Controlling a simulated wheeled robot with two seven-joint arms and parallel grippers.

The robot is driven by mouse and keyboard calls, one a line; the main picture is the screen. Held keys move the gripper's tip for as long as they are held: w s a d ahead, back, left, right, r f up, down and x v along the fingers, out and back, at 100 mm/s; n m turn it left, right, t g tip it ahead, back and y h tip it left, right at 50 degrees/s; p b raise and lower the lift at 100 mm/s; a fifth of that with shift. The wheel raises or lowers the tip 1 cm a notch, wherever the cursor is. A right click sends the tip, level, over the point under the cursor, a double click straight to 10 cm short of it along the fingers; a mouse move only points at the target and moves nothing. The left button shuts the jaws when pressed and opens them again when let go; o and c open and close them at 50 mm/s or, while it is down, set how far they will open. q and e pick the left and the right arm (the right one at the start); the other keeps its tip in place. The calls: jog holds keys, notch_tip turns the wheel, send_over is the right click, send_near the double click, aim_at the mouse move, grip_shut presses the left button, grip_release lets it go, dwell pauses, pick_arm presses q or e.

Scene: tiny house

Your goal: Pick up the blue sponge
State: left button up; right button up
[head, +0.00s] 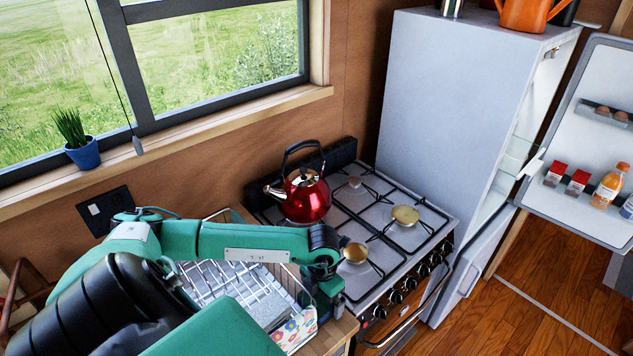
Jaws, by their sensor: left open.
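I cannot make out a blue sponge in the head view. My left arm reaches in from the left over the counter and bends down at its wrist. My left gripper (328,306) is open and points down at the right end of a wire dish rack (222,287). A white item with a coloured flower pattern (297,327) stands at the rack's corner, just left of the gripper. The fingertips are small and partly hidden, so I cannot tell what lies between them. My right gripper is not in view.
A gas stove (385,245) stands right of the rack, with a red kettle (305,196) on it. A white fridge (465,110) is behind, its door (590,140) open. A potted plant (82,152) sits on the windowsill. The wooden floor (530,290) at right is clear.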

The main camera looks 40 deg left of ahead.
pick_arm(q)
jog(key=shift+f, duration=0.1)
jog(key=shift+c, duration=0.7)
jog(key=c, duration=0.7)
jog(key=shift+c, duration=0.2)
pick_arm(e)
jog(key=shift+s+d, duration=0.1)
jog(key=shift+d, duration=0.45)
pick_arm(q)
jog(key=shift+r+b, duration=0.35)
jog(key=shift+r, duration=0.3)
notch_tip(320, 180, up, 19)
jog(key=b, duration=0.5)
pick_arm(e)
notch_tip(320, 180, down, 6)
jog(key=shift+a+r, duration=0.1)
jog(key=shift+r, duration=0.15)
